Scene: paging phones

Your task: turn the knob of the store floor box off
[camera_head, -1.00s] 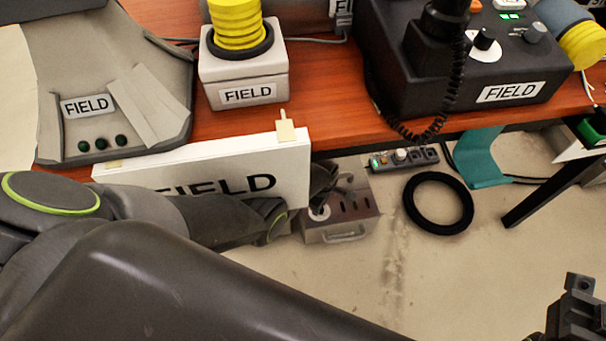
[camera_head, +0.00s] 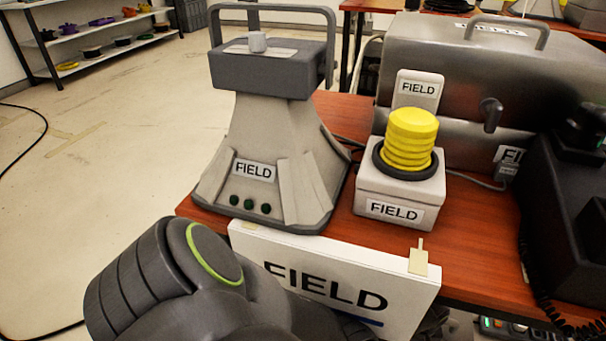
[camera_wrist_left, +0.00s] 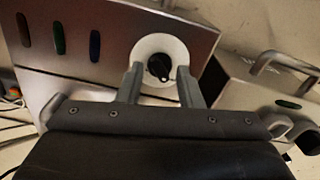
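The floor box (camera_wrist_left: 110,25) fills the upper left of the left wrist view. No label shows on this box. My right gripper is not in view.
A second metal box (camera_wrist_left: 270,92) with a handle stands right of the knob in the wrist view. On the wooden table (camera_head: 470,260) are a grey FIELD stand (camera_head: 262,140), a white box with a yellow bellows (camera_head: 408,140), and a black phone unit (camera_head: 560,220).

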